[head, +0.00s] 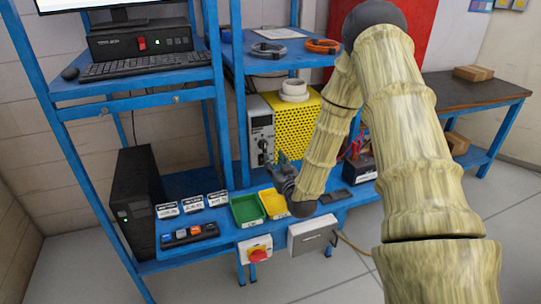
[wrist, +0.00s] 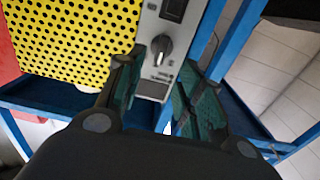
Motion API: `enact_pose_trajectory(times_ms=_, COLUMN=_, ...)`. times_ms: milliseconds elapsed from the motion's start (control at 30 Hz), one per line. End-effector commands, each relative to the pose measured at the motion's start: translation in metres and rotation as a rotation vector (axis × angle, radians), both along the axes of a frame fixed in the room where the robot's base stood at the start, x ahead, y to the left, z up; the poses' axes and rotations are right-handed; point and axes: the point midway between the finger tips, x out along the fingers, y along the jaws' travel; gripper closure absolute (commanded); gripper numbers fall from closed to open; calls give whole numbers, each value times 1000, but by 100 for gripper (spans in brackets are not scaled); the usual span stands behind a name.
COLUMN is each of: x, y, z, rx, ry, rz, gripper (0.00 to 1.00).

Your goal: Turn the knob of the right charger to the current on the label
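A grey charger panel (head: 261,127) stands beside a yellow perforated housing (head: 298,122) on the lower blue shelf in the head view. The wrist view shows the panel (wrist: 150,28) close up, with a dark round knob (wrist: 162,49) and a dark display (wrist: 173,9). The knob's setting and the small print near it are too small to read. My gripper (head: 281,166) is low in front of the charger. In the wrist view my gripper (wrist: 160,84) is open, its two greenish fingers apart. The knob shows just beyond the gap, apart from the fingers. I cannot make out a second charger.
Green (head: 247,210) and yellow (head: 274,203) trays lie below my gripper. Label cards (head: 193,204) stand left of them. A dark battery-like box (head: 359,168) with cables is to the right. A blue post (head: 240,120) rises left of the charger.

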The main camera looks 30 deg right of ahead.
Motion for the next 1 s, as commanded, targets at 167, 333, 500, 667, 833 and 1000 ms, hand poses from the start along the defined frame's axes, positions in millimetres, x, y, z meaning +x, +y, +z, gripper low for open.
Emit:
enact_pose_trajectory(times_ms=167, x=-21, y=5, z=0, rx=0, ry=1, rz=1, gripper=63)
enact_pose_trajectory(times_ms=333, x=-28, y=6, z=0, rx=0, ry=0, rz=0, gripper=63)
enact_pose_trajectory(times_ms=500, x=-29, y=7, z=0, rx=0, ry=-1, rz=0, gripper=63)
enact_pose_trajectory(times_ms=667, x=-29, y=7, z=0, rx=0, ry=-1, rz=0, gripper=63)
enact_pose_trajectory(times_ms=833, x=-29, y=7, z=0, rx=1, ry=-1, rz=0, gripper=63)
enact_pose_trajectory(times_ms=1000, x=-32, y=16, z=-13, rx=8, ry=38, rz=12, gripper=63)
